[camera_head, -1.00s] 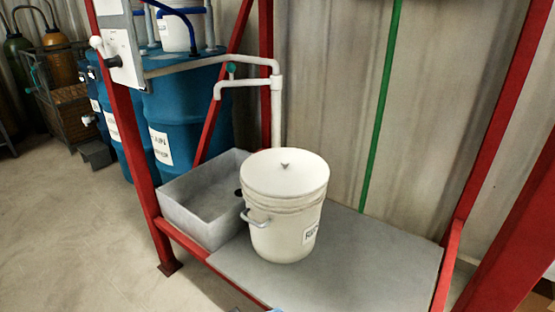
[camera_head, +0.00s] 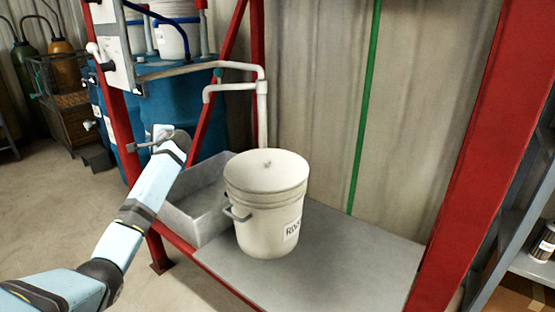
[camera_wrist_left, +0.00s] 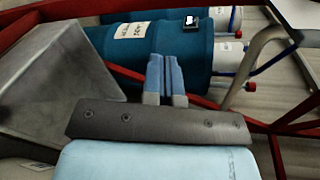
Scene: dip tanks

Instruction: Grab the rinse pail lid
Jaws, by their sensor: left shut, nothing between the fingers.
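The rinse pail lid (camera_head: 250,176) is a white round disc with a small grey knob (camera_head: 267,163). It lies on top of the white rinse pail (camera_head: 265,235), which stands upright with a grey side handle and a label. My left gripper (camera_head: 161,131) is shut and empty, up and to the left of the lid, apart from it, in front of the blue drums. In the left wrist view its blue fingers (camera_wrist_left: 165,80) are together with nothing between them. The lid does not show clearly there. My right gripper is not in view.
The pail stands on a grey platform (camera_head: 340,265) inside a red frame (camera_head: 455,150). A grey open basin (camera_head: 195,222) is left of the pail, with a white pipe (camera_head: 262,110) behind. Blue drums (camera_wrist_left: 130,50) stand beyond. The platform right of the pail is clear.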

